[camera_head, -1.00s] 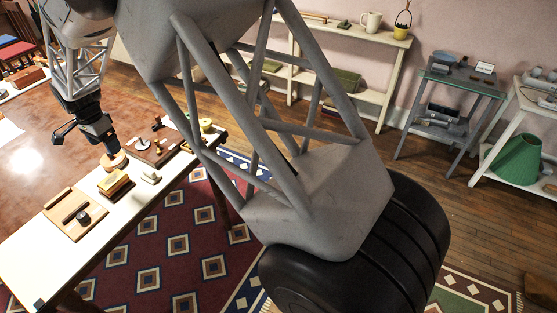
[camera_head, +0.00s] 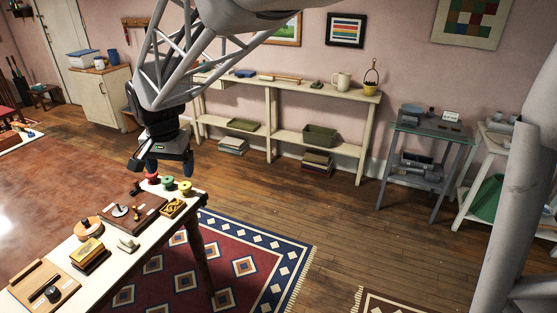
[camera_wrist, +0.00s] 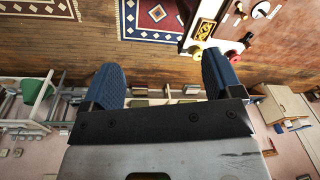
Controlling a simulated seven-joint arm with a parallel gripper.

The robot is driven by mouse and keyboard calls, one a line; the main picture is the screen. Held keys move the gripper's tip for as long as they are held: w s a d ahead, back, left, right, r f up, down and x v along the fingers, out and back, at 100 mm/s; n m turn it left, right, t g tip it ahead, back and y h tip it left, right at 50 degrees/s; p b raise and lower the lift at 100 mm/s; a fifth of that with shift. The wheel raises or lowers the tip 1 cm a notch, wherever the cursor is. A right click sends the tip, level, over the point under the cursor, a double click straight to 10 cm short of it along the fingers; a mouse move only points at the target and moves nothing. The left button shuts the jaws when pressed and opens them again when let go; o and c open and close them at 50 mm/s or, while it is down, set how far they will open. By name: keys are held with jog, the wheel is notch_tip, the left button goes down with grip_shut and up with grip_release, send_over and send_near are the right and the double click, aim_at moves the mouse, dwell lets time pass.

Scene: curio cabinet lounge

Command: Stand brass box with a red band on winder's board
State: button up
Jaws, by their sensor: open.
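My gripper (camera_head: 162,166) is open and empty, raised above the far end of the narrow white table. Its two blue fingers are apart in the wrist view (camera_wrist: 163,82), with nothing between them. A brown board (camera_head: 146,214) carrying a white disc and small upright pieces lies on the table below my gripper; it may be the winder's board. It also shows at the top right of the wrist view (camera_wrist: 230,24). A yellow, brass-like block (camera_head: 88,249) sits on a dark base nearer the front. I cannot make out a red band on it, so I cannot confirm the brass box.
A wooden board with a dark knob (camera_head: 52,293) lies in front. A cream shelf (camera_head: 270,88) and grey stand (camera_head: 432,137) stand beyond open floor.

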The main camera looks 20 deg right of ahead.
jog(key=s+d+n, duration=0.2)
jog(key=s+d, duration=0.8)
jog(key=s, duration=0.4)
jog(key=s+d+n+t, duration=0.1)
jog(key=s+d+n, duration=0.1)
jog(key=s+d, duration=0.8)
jog(key=shift+s+d+n+h, duration=0.3)
jog(key=shift+s+d, duration=0.1)
jog(key=shift+s, duration=2)
